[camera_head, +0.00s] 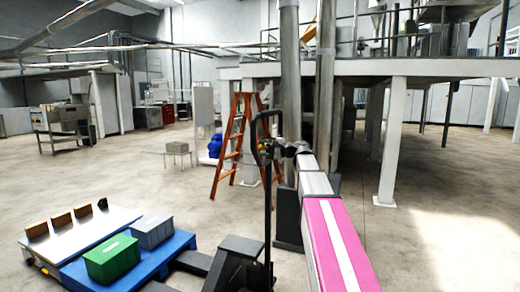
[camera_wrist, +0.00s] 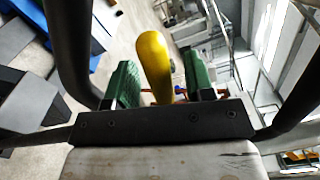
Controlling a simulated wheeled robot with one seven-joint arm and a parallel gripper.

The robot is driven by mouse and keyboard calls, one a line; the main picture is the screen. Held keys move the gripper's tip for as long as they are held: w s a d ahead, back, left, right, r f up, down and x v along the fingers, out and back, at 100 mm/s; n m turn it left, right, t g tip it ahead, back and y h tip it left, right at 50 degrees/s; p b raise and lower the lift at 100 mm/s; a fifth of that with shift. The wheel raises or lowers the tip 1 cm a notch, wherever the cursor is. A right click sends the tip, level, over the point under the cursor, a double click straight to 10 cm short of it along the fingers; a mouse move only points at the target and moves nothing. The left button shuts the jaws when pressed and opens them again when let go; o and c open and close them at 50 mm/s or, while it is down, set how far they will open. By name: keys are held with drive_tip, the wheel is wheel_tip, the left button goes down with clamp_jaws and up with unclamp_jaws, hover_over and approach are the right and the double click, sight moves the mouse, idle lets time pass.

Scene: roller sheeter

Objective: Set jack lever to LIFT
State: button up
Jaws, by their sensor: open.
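The pallet jack's dark handle (camera_head: 267,175) stands upright beside my arm in the head view. Its black loop (camera_wrist: 70,45) frames both sides of the wrist view. A yellow lever grip (camera_wrist: 155,62) shows between the green finger pads of my gripper (camera_wrist: 161,78). The jaws are open, with a gap at the right of the lever; whether the left pad touches it I cannot tell. In the head view my gripper (camera_head: 287,149) is at the handle's top, and the lever is too small to make out there.
The jack's dark body (camera_head: 238,262) stands at the handle's foot. A blue pallet (camera_head: 150,268) holds a green box (camera_head: 112,258) and a grey box (camera_head: 152,232). An orange ladder (camera_head: 232,145) stands behind the handle. The floor at left is mostly clear.

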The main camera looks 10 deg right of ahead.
drive_tip(key=shift+x, duration=0.85)
clamp_jaws()
drive_tip(key=shift+f+n, duration=1.85)
drive_tip(key=shift+n, duration=0.45)
drive_tip(key=shift+s, duration=0.1)
unclamp_jaws()
